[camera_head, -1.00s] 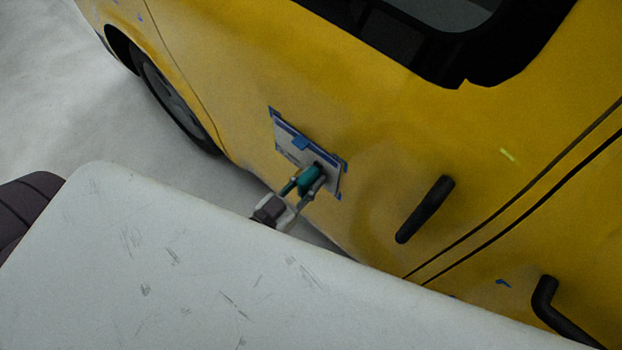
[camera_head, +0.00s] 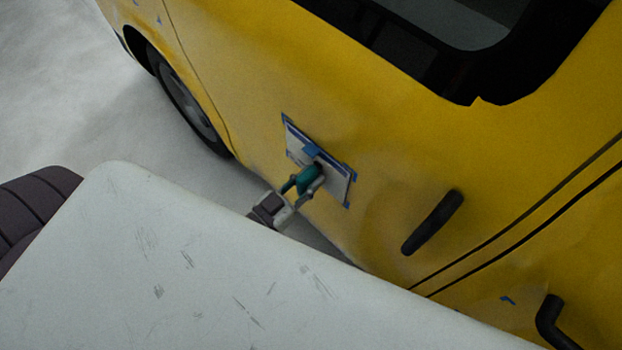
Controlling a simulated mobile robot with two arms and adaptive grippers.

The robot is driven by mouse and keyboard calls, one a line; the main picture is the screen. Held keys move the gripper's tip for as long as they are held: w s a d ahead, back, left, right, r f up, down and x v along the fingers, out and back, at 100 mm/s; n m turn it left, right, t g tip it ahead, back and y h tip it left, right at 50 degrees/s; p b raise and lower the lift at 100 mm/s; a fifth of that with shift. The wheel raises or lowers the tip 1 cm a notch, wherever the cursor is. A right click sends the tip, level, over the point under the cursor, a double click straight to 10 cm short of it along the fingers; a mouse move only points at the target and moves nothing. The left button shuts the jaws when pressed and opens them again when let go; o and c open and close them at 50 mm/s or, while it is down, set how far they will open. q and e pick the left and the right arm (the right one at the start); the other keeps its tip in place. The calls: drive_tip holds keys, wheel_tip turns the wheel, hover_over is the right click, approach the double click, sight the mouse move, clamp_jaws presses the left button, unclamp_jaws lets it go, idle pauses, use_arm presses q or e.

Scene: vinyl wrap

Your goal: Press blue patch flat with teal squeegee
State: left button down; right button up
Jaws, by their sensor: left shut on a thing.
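My left gripper (camera_head: 303,190) is shut on the teal squeegee (camera_head: 307,178), holding it up against the car's side. A pale panel (camera_head: 338,184) with a dark blue stripe along its upper edge lies on the yellow door, with bits of blue tape at its corners. A small blue patch (camera_head: 312,150) shows near the middle of its upper edge. The squeegee is just below this blue patch, in front of the panel's lower left part. I cannot tell whether its edge touches the surface. My right gripper is not in view.
The yellow car door (camera_head: 250,80) fills the right and top. A black door handle (camera_head: 433,222) is right of the panel, another handle (camera_head: 552,322) at lower right. A scratched white surface (camera_head: 190,270) fills the foreground. Grey floor is open at left.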

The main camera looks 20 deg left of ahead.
sight(292, 148)
use_arm(q)
drive_tip(key=shift+w+a, duration=0.3)
drive_tip(key=shift+a, duration=0.45)
drive_tip(key=shift+a, duration=0.1)
drive_tip(key=shift+w+a+r, duration=0.1)
drive_tip(key=shift+w+a, duration=0.25)
drive_tip(key=shift+a, duration=0.6)
drive_tip(key=shift+w+a, duration=0.1)
drive_tip(key=shift+w+a+p, duration=0.3)
drive_tip(key=shift+a+p, duration=0.05)
drive_tip(key=shift+a, duration=0.6)
drive_tip(key=shift+w+a, duration=0.2)
drive_tip(key=shift+a, duration=0.3)
drive_tip(key=shift+w+a, duration=0.2)
drive_tip(key=shift+a, duration=0.3)
drive_tip(key=shift+a, duration=0.1)
